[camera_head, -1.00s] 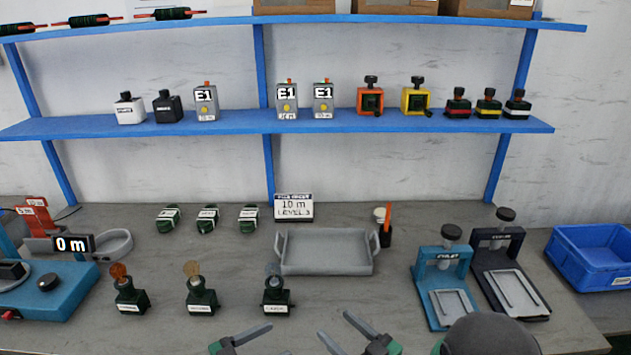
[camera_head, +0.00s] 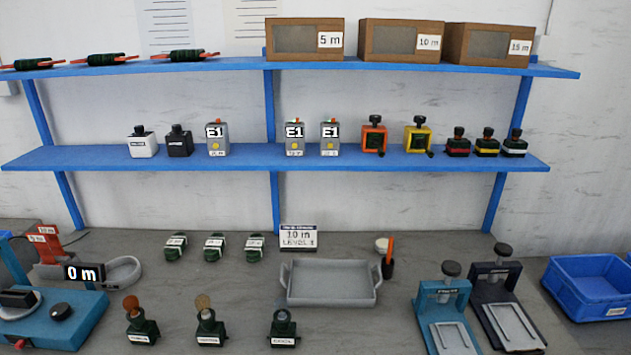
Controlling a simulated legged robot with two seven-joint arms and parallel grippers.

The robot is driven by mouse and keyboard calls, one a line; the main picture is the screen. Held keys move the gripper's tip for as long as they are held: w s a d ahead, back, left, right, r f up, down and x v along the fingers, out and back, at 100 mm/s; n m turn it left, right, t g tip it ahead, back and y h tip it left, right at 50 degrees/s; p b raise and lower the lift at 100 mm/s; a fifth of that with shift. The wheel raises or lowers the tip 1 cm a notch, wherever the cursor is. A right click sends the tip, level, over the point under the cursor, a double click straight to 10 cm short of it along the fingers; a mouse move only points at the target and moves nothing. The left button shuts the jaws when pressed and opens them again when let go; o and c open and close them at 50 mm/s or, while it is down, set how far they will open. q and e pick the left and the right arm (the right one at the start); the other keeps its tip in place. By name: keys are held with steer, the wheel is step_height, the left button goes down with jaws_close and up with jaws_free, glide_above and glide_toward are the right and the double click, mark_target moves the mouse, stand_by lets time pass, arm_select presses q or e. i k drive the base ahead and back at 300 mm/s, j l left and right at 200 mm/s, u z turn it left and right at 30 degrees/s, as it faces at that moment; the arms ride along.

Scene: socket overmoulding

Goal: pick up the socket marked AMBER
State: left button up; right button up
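Three dark green pieces with small white labels stand in a row at the front of the bench. The left one (camera_head: 141,325) has an orange-brown round top, the middle one (camera_head: 209,328) a tan top, and the right one (camera_head: 283,329) a dark grey top. Their labels are too small to read, so I cannot tell which piece, if any, is marked AMBER. Three small dark green pieces with white bands (camera_head: 214,247) lie further back. Neither of my grippers shows in the head view.
A grey tray (camera_head: 332,299) sits mid-bench, with a sign (camera_head: 298,237) behind it. A teal press (camera_head: 445,300) and a dark press (camera_head: 497,285) stand right, beside a blue bin (camera_head: 590,314). A teal device reading 0 m (camera_head: 60,318) is at left. A blue shelf (camera_head: 350,158) holds several bottles and boxes.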

mark_target(141, 330)
steer(key=u, duration=1.25)
